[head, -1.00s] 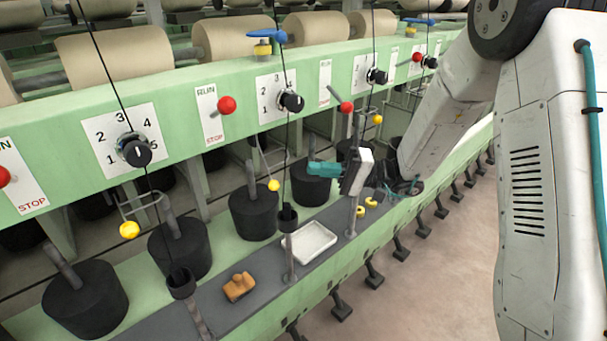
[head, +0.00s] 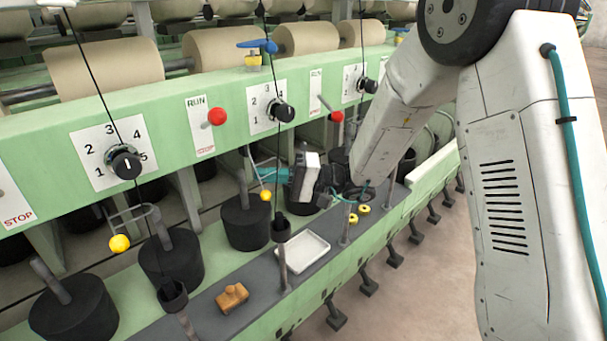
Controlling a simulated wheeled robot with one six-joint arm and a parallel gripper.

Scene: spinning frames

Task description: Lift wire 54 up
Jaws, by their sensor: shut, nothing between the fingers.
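Bent metal wires with yellow ball ends hang below the green beam. One wire with a yellow ball (head: 265,195) is in the middle, and another with a yellow ball (head: 119,242) is at the left. I see no number 54 on any wire, so I cannot tell which it is. My gripper (head: 262,176) has teal fingers pointing left, shut and empty. The fingertips are at the middle wire, just above its ball in the picture. Whether they touch it, or are in front of or behind it, I cannot tell.
The green beam (head: 60,205) carries dials and red knobs (head: 216,116). Black cylinders (head: 172,257) stand below it. A white tray (head: 302,251), an orange-brown block (head: 232,298) and yellow rings (head: 363,209) lie on the grey shelf, with thin upright posts (head: 282,270) beside them.

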